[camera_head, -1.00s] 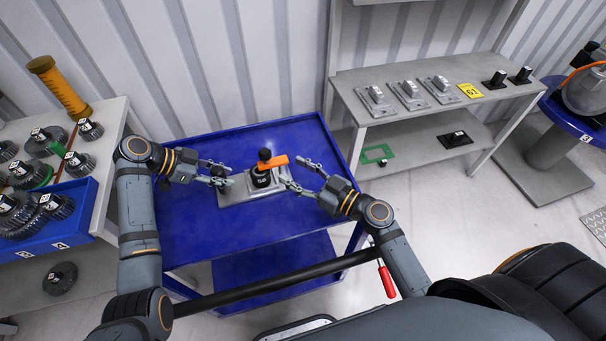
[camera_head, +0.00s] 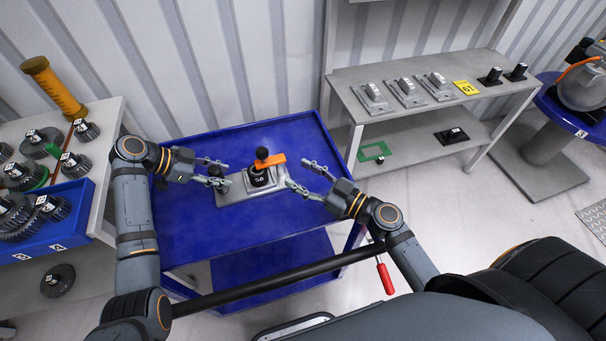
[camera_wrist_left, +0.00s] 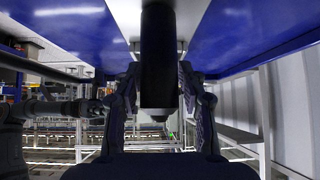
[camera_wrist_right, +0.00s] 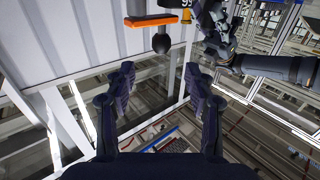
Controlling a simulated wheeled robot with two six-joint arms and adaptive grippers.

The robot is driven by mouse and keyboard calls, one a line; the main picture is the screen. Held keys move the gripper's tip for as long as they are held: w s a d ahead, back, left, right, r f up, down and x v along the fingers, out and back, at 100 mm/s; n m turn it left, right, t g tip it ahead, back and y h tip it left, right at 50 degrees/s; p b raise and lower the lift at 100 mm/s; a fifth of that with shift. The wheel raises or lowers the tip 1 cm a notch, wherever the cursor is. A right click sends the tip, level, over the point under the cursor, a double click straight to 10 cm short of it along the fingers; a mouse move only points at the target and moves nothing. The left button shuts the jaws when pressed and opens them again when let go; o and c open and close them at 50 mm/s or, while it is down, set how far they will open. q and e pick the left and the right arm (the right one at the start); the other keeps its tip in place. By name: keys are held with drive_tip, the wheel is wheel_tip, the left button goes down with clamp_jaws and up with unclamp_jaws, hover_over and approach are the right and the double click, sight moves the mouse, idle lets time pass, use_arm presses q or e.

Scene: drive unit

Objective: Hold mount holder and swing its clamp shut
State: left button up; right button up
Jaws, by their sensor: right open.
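My left gripper (camera_head: 222,174) is at the plate's left end, shut around a dark upright post (camera_wrist_left: 158,50), with a finger close on each side. My right gripper (camera_head: 300,175) is open and empty, just right of the clamp's end.
The blue cart top (camera_head: 190,235) is clear around the holder. A grey shelf (camera_head: 440,115) with several mounts stands at back right. A left table holds gears (camera_head: 75,165) and a blue bin (camera_head: 60,235). A dark push bar (camera_head: 270,278) crosses the front.

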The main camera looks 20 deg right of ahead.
use_arm(q)
drive_tip(key=shift+o, duration=1.3)
drive_tip(key=shift+a, duration=0.1)
drive_tip(key=v, duration=1.1)
drive_tip(key=shift+a+r, duration=0.25)
drive_tip(key=shift+r, duration=0.05)
drive_tip(key=shift+s, duration=0.1)
